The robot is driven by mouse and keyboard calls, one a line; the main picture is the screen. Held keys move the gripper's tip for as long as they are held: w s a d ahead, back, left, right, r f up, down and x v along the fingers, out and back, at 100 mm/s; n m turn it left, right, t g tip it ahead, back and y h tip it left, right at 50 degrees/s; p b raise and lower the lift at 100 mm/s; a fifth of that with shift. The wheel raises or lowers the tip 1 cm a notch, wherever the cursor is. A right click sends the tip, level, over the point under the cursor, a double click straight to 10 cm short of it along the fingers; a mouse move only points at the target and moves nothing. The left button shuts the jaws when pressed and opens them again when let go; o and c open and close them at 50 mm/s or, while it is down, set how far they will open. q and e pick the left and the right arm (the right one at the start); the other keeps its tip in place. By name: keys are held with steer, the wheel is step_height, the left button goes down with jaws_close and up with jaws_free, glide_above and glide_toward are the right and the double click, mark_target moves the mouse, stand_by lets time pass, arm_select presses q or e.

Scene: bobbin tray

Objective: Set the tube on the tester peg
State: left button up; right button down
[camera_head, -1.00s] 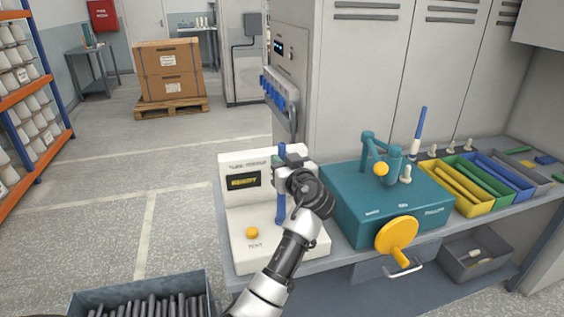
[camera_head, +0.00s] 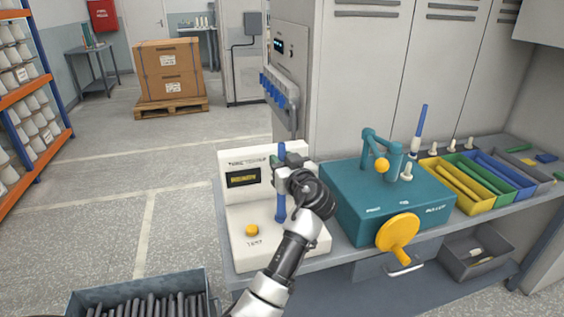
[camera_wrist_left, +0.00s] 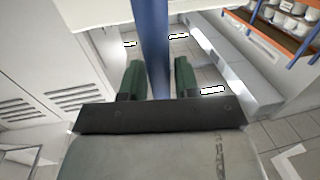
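The tester (camera_head: 236,215) is a white unit on the near end of the bench, with a small dark display and a yellow button. A blue tube (camera_head: 281,208) stands upright over its base; the peg is not visible. My left gripper (camera_head: 280,170) is at the tube's upper half. In the left wrist view the tube (camera_wrist_left: 152,50) passes between the two green fingers (camera_wrist_left: 159,80), with a narrow gap on each side, so the gripper looks open around it. My right gripper is not in view.
A teal machine (camera_head: 345,205) with a yellow handwheel (camera_head: 397,232) stands right of the tester. Another blue tube (camera_head: 419,122) stands behind it. Colored trays (camera_head: 457,207) lie further right. A grey bin (camera_head: 85,300) of dark rods is at lower left.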

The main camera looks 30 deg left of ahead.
arm_select(q)
steer(key=b+v, duration=0.2)
steer(key=v, duration=0.9)
stand_by(0.5)
steer(key=shift+w+f, duration=0.1)
